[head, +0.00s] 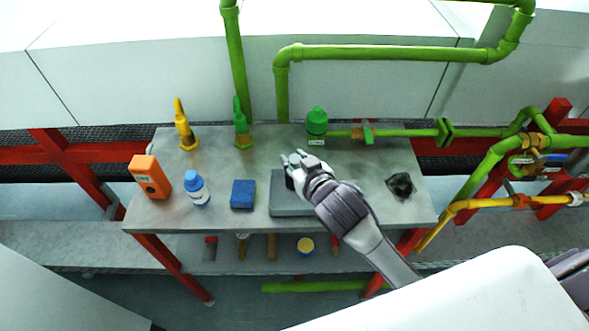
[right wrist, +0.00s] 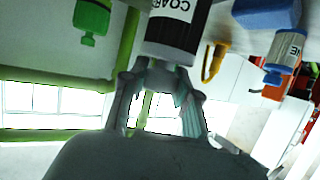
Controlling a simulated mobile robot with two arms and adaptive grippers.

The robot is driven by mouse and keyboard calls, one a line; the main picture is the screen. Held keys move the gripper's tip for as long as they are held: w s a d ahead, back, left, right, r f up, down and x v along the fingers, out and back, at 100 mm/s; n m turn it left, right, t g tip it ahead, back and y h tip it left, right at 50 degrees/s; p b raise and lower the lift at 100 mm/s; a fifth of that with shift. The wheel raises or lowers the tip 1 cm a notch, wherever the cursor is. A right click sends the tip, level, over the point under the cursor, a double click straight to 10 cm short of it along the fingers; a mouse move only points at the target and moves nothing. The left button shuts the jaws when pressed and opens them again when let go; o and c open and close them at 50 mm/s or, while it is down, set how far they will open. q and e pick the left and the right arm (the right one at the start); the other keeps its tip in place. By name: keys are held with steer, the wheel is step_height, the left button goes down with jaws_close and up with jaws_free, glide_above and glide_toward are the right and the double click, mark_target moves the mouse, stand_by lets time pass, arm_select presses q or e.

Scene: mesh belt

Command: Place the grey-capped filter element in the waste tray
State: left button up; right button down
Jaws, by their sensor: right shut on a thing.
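In the right wrist view, a dark cylinder (right wrist: 178,38) with a white label reading "COA" sits at the fingertips of my right gripper (right wrist: 160,90). In the head view my right gripper (head: 293,160) is above the table, at the far edge of a flat grey tray (head: 290,209), which looks like the waste tray. My forearm covers part of this tray. The held element is not clearly visible there. My left gripper is not in view.
A blue block (head: 243,194), a blue-capped bottle (head: 197,189) and an orange device (head: 149,177) stand left. Yellow (head: 184,128) and green (head: 241,128) fittings stand at the back. A dark crumpled thing (head: 401,186) lies right.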

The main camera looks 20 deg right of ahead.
steer(key=shift+w+a+f, duration=0.1)
steer(key=shift+f, duration=0.3)
step_height(320, 180, down, 2)
steer(key=shift+f, duration=0.65)
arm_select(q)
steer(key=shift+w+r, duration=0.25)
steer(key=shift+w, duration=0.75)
arm_select(e)
steer(key=shift+f, duration=0.1)
steer(key=c, duration=1.2)
jaws_free()
steer(key=shift+c, duration=0.2)
steer(key=o, duration=0.4)
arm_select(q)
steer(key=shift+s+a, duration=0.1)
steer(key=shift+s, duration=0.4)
